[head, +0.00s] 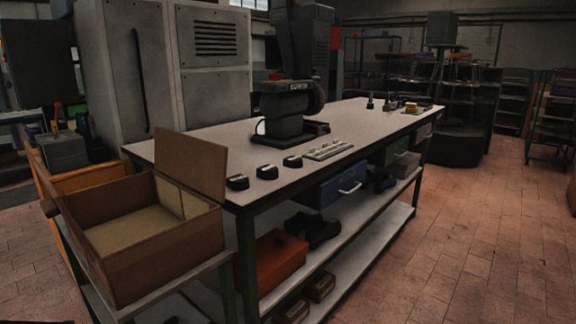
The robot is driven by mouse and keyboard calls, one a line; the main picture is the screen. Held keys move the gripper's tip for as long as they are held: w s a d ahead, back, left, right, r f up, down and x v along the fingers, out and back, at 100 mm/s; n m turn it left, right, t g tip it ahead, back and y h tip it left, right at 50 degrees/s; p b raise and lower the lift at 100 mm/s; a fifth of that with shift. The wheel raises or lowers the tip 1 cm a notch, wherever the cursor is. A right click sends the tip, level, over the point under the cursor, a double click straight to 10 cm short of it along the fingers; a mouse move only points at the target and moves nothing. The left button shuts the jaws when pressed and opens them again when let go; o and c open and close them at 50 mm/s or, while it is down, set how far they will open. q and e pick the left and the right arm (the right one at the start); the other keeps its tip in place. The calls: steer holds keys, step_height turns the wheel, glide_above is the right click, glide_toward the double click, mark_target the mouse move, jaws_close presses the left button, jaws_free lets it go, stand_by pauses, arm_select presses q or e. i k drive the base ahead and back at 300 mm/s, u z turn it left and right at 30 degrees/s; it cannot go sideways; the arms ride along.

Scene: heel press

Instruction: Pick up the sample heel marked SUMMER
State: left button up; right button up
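Three small dark heel-like blocks stand in a row near the front edge of the workbench (190,155): a left one (237,183), a middle one (267,172) and a right one (292,162). Each shows a paler patch, but any marking is too small to read, so I cannot tell which one says SUMMER. They stand apart from each other on the bare top. Neither of my grippers is in view.
A dark press (285,125) stands behind the blocks. A flat pale strip with small pieces (328,150) lies to their right. An open wooden box (165,262) with a raised lid stands at front left. The brick floor (470,250) at right is clear.

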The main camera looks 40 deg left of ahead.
mark_target(239, 182)
steer(key=i, duration=2.55)
steer(key=u, duration=4.1)
